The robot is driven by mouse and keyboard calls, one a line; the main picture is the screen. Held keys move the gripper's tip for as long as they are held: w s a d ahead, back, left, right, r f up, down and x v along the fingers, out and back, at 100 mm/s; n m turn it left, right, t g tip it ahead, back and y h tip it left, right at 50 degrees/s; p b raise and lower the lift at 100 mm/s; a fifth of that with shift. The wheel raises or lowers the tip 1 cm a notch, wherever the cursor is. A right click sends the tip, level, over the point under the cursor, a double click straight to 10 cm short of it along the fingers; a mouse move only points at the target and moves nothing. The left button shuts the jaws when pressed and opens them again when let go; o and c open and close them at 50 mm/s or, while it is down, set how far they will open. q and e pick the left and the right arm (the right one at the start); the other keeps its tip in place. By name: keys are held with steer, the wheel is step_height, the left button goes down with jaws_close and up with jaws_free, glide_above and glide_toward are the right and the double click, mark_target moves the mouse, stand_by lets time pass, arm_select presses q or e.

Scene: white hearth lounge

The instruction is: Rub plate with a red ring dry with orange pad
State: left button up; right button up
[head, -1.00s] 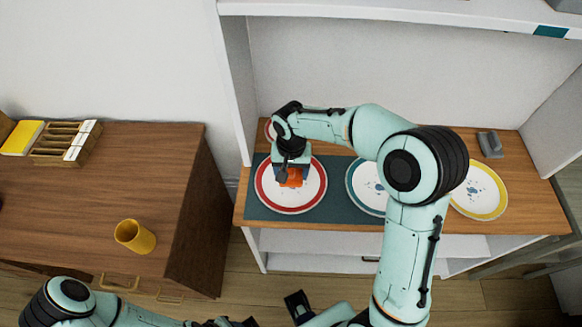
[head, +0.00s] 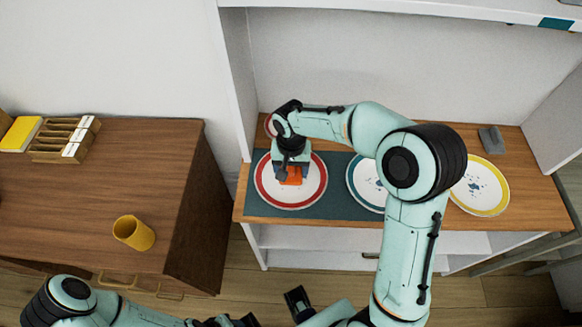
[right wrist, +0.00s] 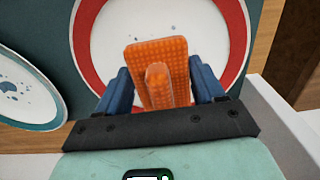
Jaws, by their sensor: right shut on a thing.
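The plate with a red ring (head: 310,200) lies on a dark teal mat at the left of the shelf top. It also shows in the right wrist view (right wrist: 90,50), with a few small dark marks on its white middle. My right gripper (head: 291,177) is over this plate, shut on the orange pad (head: 293,180). In the right wrist view the pad (right wrist: 160,60) is a dimpled slab with a raised grip between the fingers, over the plate. Whether it touches the plate is hard to tell. My left gripper (head: 235,321) is partly visible at the bottom edge; its jaws are unclear.
A plate with a teal ring (head: 362,187) and one with a yellow ring (head: 480,187) lie to the right, both with blue marks. A red-rimmed thing (head: 269,127) is partly hidden behind my wrist. A grey block (head: 491,140) sits back right. A yellow cup (head: 133,233) stands on the left cabinet.

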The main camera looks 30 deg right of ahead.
steer(key=shift+f+b, duration=0.35)
steer(key=shift+f, duration=0.2)
steer(key=shift+s, duration=0.1)
